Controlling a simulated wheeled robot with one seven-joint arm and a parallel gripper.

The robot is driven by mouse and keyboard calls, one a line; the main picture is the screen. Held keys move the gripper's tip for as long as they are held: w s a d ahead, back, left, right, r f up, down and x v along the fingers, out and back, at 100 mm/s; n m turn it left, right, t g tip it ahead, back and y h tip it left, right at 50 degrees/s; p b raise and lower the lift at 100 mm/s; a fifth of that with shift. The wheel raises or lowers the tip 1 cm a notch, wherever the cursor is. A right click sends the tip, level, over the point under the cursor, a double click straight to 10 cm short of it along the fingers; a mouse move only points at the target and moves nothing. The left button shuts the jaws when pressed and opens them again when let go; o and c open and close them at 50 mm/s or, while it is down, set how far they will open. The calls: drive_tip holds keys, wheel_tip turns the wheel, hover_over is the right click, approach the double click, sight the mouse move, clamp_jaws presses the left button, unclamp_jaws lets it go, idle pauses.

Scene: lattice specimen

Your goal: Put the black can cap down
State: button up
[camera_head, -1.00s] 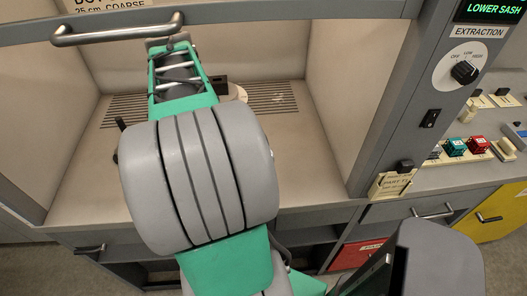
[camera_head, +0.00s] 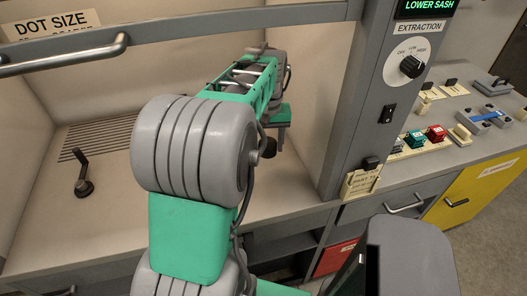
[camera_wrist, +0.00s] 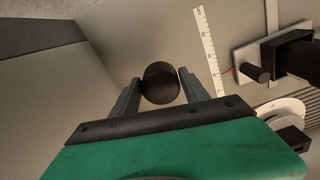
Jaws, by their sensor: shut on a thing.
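The black can cap (camera_wrist: 160,84) is a dark, round piece between the two fingers of my gripper (camera_wrist: 160,88) in the wrist view. The fingers are shut on its sides, and it hides part of the surface behind it. In the head view my gripper (camera_head: 281,136) hangs inside the hood at the right, near the right side wall. My own arm covers part of that area, so the cap cannot be told clearly there. I cannot tell how high the cap is above the pale hood floor (camera_head: 110,205).
A ruler strip (camera_wrist: 207,50), a pale block with a black fixture (camera_wrist: 290,55) and a white round piece (camera_wrist: 285,113) lie to the right in the wrist view. A black lever (camera_head: 84,182) stands at left on the hood floor. The sash bar (camera_head: 200,42) crosses above.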

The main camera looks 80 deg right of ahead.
hover_over(263, 162)
wheel_tip(263, 162, down, 6)
drive_tip(key=shift+s+a+r+p, duration=0.1)
drive_tip(key=shift+r+p, duration=0.15)
drive_tip(key=shift+p, duration=0.15)
drive_tip(key=shift+f, duration=1.75)
drive_tip(key=o, duration=1.3)
drive_tip(key=shift+r, duration=0.1)
